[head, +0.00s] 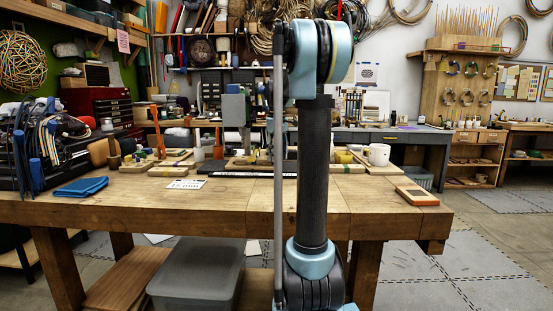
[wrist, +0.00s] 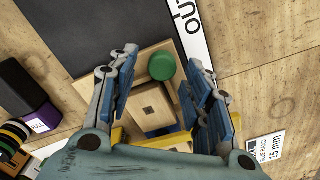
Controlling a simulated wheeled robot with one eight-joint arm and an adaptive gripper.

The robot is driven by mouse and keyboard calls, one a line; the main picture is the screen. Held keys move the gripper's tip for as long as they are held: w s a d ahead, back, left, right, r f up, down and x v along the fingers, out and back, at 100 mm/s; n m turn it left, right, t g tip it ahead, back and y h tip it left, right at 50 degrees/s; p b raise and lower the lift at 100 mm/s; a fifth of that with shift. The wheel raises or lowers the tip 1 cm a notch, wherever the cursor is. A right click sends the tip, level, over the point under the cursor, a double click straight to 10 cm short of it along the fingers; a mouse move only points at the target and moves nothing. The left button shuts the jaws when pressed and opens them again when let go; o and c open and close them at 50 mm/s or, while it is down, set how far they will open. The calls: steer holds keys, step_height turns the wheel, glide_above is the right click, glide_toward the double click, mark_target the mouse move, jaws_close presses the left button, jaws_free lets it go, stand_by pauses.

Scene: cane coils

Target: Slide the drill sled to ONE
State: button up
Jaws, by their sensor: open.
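In the wrist view a light wooden block (wrist: 152,108) with a small dark square on top lies between my fingers; it may be the drill sled, but I cannot be sure. A round green knob (wrist: 161,66) stands just beyond it, and a yellow bar (wrist: 155,141) crosses on its near side. My gripper (wrist: 162,58) is open, with a blue-padded finger on each side of the block and knob. I cannot tell whether a finger touches anything. No ONE mark is readable. In the head view my arm hides the middle of the bench.
On the bench (head: 120,205) are a blue cloth (head: 82,187), a white mug (head: 378,154) and a wooden block (head: 417,196).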

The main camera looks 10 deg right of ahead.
step_height(320, 180, up, 7)
steer(key=shift+f, duration=0.2)
stand_by(0.4)
